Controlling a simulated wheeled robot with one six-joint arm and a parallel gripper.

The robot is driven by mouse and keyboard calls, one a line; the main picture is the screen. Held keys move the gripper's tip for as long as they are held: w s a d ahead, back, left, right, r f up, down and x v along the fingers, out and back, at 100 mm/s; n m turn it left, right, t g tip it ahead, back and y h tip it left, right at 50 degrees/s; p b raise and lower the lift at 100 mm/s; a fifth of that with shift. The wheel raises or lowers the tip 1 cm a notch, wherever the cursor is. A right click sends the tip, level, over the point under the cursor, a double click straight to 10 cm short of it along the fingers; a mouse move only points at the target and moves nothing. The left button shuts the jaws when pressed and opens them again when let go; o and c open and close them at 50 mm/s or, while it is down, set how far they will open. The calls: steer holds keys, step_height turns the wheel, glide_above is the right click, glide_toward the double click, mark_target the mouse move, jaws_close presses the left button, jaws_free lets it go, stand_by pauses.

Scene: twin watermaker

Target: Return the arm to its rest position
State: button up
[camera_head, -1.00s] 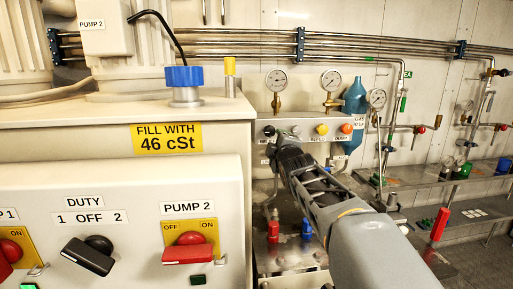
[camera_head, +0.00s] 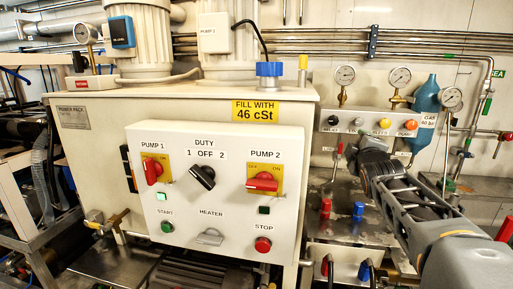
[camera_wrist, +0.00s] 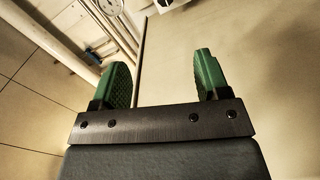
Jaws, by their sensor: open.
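My arm (camera_head: 410,200) reaches in from the lower right of the head view toward the gauge panel. Its far end is dark and small there, and the fingers cannot be made out. In the wrist view my gripper (camera_wrist: 162,80) shows two green fingertips held wide apart with nothing between them. Behind them is a plain pale surface.
A white control box (camera_head: 215,210) with pump switches stands left of my arm. Behind my arm are a gauge panel (camera_head: 340,122), a teal bottle (camera_head: 426,100) and a metal bench with a red fitting (camera_head: 326,208) and a blue fitting (camera_head: 359,211). Pipes line the wall.

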steer(key=s+a+f+m+g+y+p, duration=0.1)
steer(key=s+f+m+g+p, duration=0.1)
steer(key=s+f+m+g, duration=0.4)
steer(key=s+a+f+m+g+p, duration=0.2)
steer(key=s+f+m+g, duration=0.15)
steer(key=f, duration=0.45)
steer(key=s+a+r+m+g+y+p, duration=0.1)
steer(key=s+a+g+p, duration=0.1)
steer(key=s+a+p, duration=0.2)
steer(key=s+a+r+m+g+y+p, duration=0.1)
steer(key=s+a+p, duration=0.3)
steer(key=s+p, duration=0.4)
steer(key=s+m+g, duration=0.1)
steer(key=s, duration=0.2)
steer(key=shift+s+a+r+y, duration=0.15)
steer(key=shift+s+a+y, duration=0.1)
steer(key=shift+s+y, duration=0.1)
steer(key=shift+g, duration=0.25)
steer(key=shift+c, duration=0.2)
stand_by(0.8)
